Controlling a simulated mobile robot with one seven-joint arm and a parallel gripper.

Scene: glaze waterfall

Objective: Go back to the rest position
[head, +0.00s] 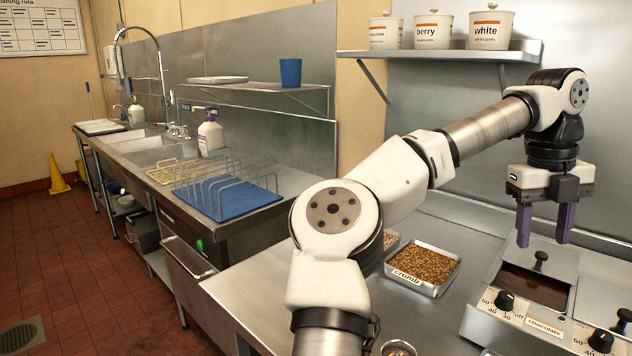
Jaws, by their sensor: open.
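My gripper (544,228) is at the right of the head view, pointing down with its two purple fingers apart. It is open and nothing shows between the fingers. It hangs above the back of the chocolate warmer (536,283), apart from the dark well as far as I can see. My arm is bent, reaching from the bottom middle up and over to the right.
A crumb tray (423,268) sits on the steel counter, left of the warmer. Labelled tubs (433,31) stand on a wall shelf (440,56) behind my arm. A rack on a blue mat (237,200) and a sink (160,152) are at left.

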